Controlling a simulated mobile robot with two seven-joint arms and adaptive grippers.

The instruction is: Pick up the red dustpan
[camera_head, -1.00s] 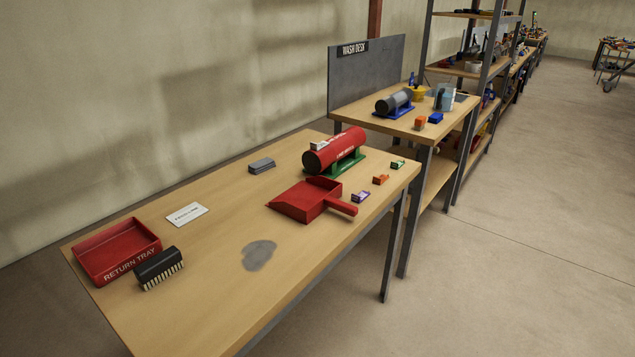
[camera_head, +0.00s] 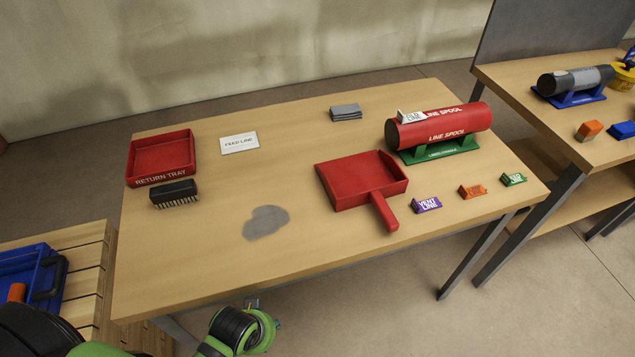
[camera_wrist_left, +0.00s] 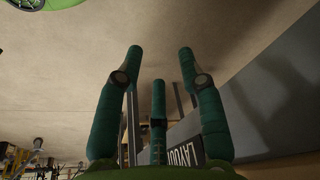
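The red dustpan (camera_head: 360,181) lies flat on the wooden table in the head view. Its handle (camera_head: 384,211) points toward the table's near edge. A green and black part of my arm shows below the table's near edge, well apart from the dustpan. In the left wrist view my left gripper (camera_wrist_left: 160,62) has its green fingers spread, with nothing between them. The dustpan is not visible in that view. My right gripper is not in view.
A red spool (camera_head: 440,127) on a green stand sits behind the dustpan. Small purple (camera_head: 426,205), orange (camera_head: 472,191) and green (camera_head: 513,179) tags lie to its right.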

